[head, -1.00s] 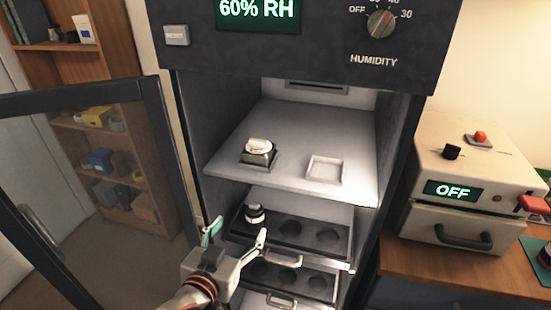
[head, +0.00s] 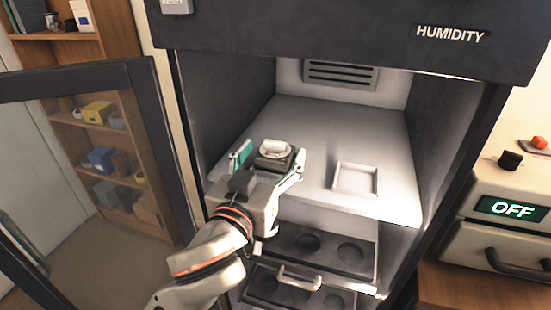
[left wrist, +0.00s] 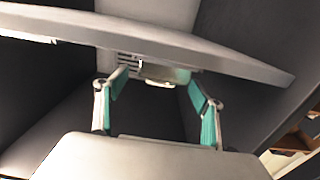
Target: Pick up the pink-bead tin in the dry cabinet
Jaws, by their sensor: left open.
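A small rounded white-topped object (head: 274,148) sits on a dark square base (head: 272,162) on the upper shelf of the open dry cabinet. It may be the pink-bead tin, but I see no pink on it. My left gripper (head: 271,159) is open, at the shelf's front edge, with its fingertips on either side of this object in the head view. In the left wrist view, a pale object (left wrist: 165,76) shows between the open teal-padded fingers, partly cut off by the shelf edge. I cannot tell whether the fingers touch it. My right gripper is not in view.
A shallow white square tray (head: 355,180) lies to the right on the same shelf (head: 330,125). Below are pull-out trays with round wells (head: 352,252). The open glass door's frame (head: 163,130) stands left; the cabinet's right wall (head: 440,125) bounds the other side.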

